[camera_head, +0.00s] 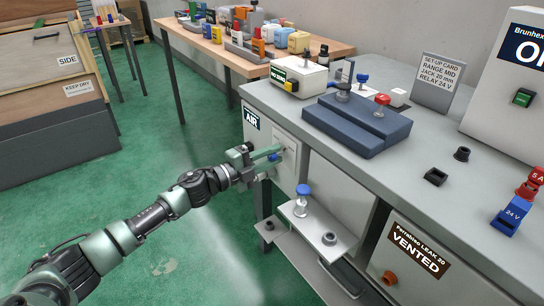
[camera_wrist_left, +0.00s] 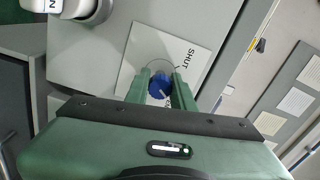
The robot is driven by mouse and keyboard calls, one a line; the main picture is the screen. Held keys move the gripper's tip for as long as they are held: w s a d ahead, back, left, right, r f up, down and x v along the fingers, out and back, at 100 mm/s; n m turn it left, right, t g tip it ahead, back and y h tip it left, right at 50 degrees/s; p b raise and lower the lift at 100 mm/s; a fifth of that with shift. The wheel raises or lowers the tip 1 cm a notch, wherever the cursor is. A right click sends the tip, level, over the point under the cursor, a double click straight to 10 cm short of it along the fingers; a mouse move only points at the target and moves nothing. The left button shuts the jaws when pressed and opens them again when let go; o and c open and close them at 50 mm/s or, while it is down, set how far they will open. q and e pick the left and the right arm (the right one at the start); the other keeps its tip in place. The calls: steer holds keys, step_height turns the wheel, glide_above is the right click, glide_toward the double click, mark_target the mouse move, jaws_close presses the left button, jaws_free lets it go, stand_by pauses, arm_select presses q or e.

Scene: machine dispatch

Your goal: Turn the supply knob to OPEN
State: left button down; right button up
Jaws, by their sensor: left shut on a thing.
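The supply knob (camera_wrist_left: 160,87) is blue and sits on a white plate (camera_wrist_left: 143,50) marked SHUT; a second label is mostly hidden behind a finger. I cannot tell clearly where the knob points. My left gripper (camera_wrist_left: 161,80) is shut on the knob, one green finger on each side. In the head view my left gripper (camera_head: 278,153) reaches the white plate (camera_head: 287,170) on the bench's front side, by the AIR label (camera_head: 251,118). My right gripper is not in view.
A small shelf (camera_head: 328,242) with a blue-topped post (camera_head: 303,191) juts out right of the plate. On the bench top stand a blue-grey block (camera_head: 350,130), a set-up card (camera_head: 435,83) and a grey machine (camera_head: 510,75). Green floor (camera_head: 150,190) is free at left.

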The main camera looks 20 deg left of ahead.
arm_select(q)
steer(key=shift+f+m, duration=0.1)
steer(key=shift+m, duration=0.8)
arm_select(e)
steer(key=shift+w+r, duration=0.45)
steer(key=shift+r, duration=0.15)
arm_select(q)
steer(key=c, duration=1.2)
jaws_free()
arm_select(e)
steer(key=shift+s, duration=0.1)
